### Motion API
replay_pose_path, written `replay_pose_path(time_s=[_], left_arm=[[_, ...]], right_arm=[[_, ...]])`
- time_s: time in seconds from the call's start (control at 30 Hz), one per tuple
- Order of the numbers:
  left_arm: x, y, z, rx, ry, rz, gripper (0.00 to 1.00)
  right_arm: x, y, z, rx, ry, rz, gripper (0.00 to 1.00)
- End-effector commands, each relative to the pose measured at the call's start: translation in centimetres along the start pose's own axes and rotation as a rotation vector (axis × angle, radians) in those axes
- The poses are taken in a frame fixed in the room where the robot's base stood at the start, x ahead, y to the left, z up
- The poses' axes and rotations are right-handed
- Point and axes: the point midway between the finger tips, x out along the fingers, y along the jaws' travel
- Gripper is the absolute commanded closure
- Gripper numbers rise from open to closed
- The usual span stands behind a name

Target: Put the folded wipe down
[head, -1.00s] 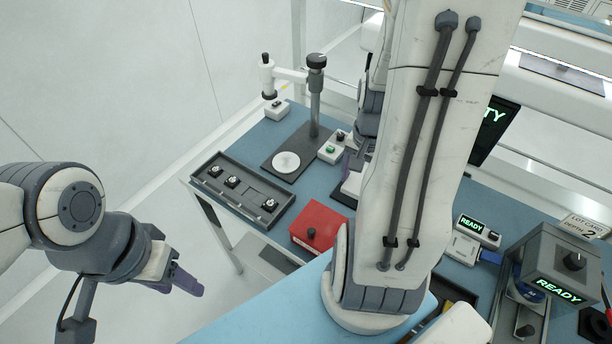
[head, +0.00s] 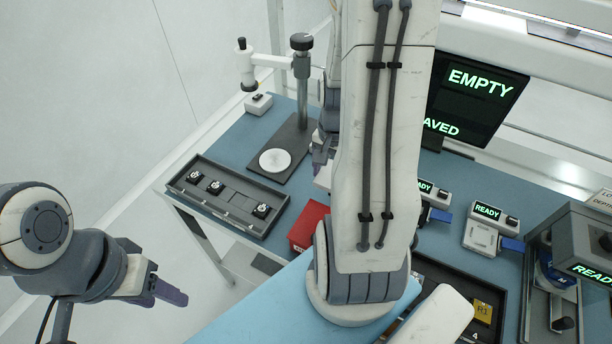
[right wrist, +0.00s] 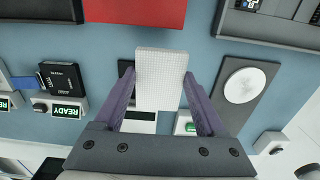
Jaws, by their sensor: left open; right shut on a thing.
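The folded wipe (right wrist: 160,66) is a white textured rectangle between the purple fingers of my right gripper (right wrist: 159,88) in the right wrist view. The gripper is shut on it and holds it over the blue bench top. A dark object and a white one lie partly hidden behind the wipe. In the head view my right gripper (head: 321,157) shows beside the round-plate stand, partly hidden by my right arm. My left gripper (head: 168,291) is open and empty, off the bench at the lower left.
A red box (head: 308,226) and a dark tray (head: 228,197) with several small parts lie near the right gripper. The stand with the white disc (head: 275,161) rises behind. Small units reading READY (head: 487,211) and a screen reading EMPTY (head: 479,82) are at the right.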

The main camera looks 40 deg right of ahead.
Motion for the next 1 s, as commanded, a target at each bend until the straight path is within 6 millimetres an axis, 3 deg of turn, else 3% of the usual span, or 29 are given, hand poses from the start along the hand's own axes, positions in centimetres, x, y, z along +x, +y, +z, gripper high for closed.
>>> replay_pose_path(time_s=[0.2,0.4,0.57,0.83,1.0], left_arm=[[-1.4,0.1,-0.1,0.0,0.0,0.0,0.5],[-2.1,0.1,-0.1,-0.001,0.0,0.0,0.5],[-2.3,0.2,-0.1,-0.001,0.0,0.0,0.5],[-3.4,0.2,-0.2,0.0,0.0,0.0,0.5],[-3.4,0.2,-0.2,0.001,0.0,0.0,0.5]], right_arm=[[2.7,-4.4,-1.8,-0.003,-0.003,0.002,0.79],[4.5,-7.2,-3.1,-0.001,0.0,0.001,0.79],[5.3,-7.8,-3.3,0.002,0.0,0.0,0.79],[8.5,-7.7,-3.2,0.001,-0.002,0.002,0.79],[9.1,-7.8,-3.3,0.001,0.002,-0.001,0.79]])
